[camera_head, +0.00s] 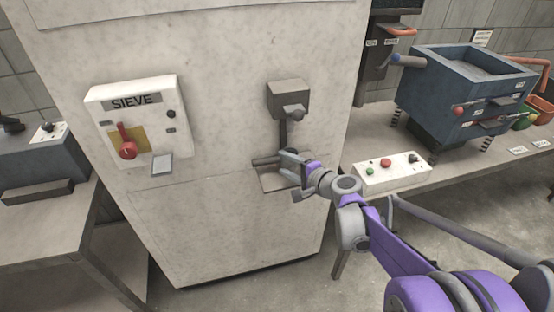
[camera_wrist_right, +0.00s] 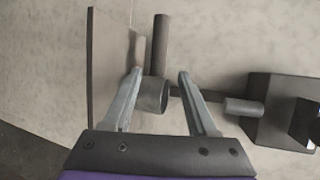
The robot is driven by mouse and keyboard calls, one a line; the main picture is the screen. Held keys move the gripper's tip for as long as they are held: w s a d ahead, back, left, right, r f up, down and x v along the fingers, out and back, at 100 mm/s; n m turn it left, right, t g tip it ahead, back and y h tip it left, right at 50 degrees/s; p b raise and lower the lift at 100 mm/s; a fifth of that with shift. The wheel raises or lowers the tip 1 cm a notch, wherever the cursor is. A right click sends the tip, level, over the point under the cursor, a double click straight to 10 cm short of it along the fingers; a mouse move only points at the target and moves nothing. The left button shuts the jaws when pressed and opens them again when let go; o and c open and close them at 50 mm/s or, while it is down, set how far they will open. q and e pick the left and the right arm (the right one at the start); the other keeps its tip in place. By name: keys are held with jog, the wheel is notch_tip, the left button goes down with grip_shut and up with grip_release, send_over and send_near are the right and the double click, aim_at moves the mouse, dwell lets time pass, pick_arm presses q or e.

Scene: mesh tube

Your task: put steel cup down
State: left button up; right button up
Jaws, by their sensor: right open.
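The steel cup (camera_wrist_right: 151,96) is a small grey cylinder in the right wrist view, with a dark handle-like bar (camera_wrist_right: 161,44) by it. In the head view the bar (camera_head: 266,161) points left, and my gripper largely hides the cup. My right gripper (camera_head: 291,172) is open at the small shelf (camera_head: 270,183) on the cabinet front. In the right wrist view its fingers (camera_wrist_right: 159,76) stand apart on either side of the cup. I cannot tell whether they touch it, or whether the cup rests on the shelf. My left gripper is not in view.
A grey box with a spout (camera_head: 288,98) juts from the cabinet above the shelf. The SIEVE panel (camera_head: 133,120) with a red switch is left on the cabinet (camera_head: 220,60). Right, a bench holds a white button box (camera_head: 392,173) and a blue machine (camera_head: 462,95).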

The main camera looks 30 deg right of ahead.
jog(key=v, duration=0.6)
jog(key=s+a+f+n+g+y, duration=0.1)
jog(key=s+a+f+n+g, duration=0.3)
jog(key=a, duration=0.4)
jog(key=s+a+f+n+g, duration=0.2)
jog(key=s+a+f+n, duration=0.1)
jog(key=s+a+n, duration=0.3)
jog(key=s+a+f+n+g+h, duration=0.1)
jog(key=s+f+n, duration=0.1)
jog(key=s, duration=0.3)
jog(key=s+a+f+n+g+h, duration=0.1)
jog(key=s+f+n+g+h, duration=0.1)
jog(key=s+n, duration=0.3)
jog(key=shift+s+a+f+h, duration=0.2)
jog(key=shift+s+f+h, duration=0.1)
jog(key=shift+s+f, duration=0.3)
